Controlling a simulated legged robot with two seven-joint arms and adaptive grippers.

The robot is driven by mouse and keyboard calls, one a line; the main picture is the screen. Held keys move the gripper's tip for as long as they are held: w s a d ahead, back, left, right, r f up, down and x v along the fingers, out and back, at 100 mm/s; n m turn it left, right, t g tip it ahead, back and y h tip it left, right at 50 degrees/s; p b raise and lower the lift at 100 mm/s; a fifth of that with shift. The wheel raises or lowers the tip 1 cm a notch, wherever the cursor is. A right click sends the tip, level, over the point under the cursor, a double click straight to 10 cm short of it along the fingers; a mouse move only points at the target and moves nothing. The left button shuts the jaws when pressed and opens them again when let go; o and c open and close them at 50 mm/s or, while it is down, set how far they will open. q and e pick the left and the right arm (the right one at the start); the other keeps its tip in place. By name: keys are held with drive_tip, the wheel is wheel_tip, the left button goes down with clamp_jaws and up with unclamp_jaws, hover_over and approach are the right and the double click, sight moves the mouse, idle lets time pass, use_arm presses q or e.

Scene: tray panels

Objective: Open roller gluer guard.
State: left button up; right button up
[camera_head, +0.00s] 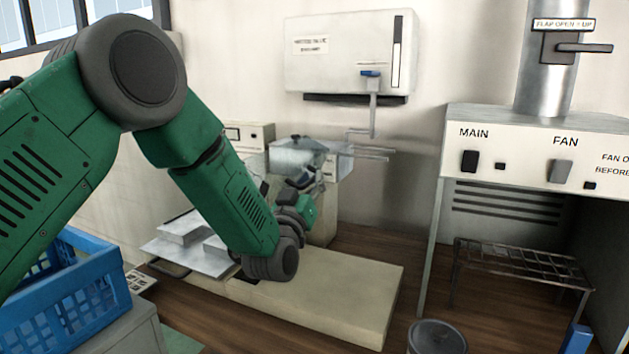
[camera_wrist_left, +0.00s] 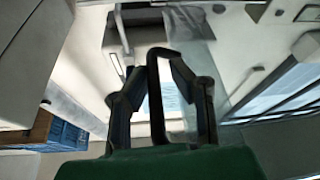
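The roller gluer (camera_head: 240,135) is a cream machine against the back wall in the head view. A clear, whitish cover (camera_head: 295,157), which looks like its guard, sits over the roller area. My left gripper (camera_head: 306,180) is just below and in front of this cover, partly hidden by its own wrist; I cannot tell whether it touches. In the left wrist view, the dark fingers of my left gripper (camera_wrist_left: 147,65) have tips close together, and a translucent panel (camera_wrist_left: 205,65) is behind them. My right gripper is not in view.
A blue crate (camera_head: 75,290) stands at the lower left. Metal plates (camera_head: 185,245) lie beside my left forearm. A white wall box (camera_head: 350,55) hangs above the machine. A hood with MAIN and FAN switches (camera_head: 540,160) and a wire rack (camera_head: 520,262) are at the right.

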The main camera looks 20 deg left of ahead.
use_arm(q)
drive_tip(key=shift+a, duration=0.1)
drive_tip(key=v, duration=1.2)
drive_tip(key=shift+c, duration=0.5)
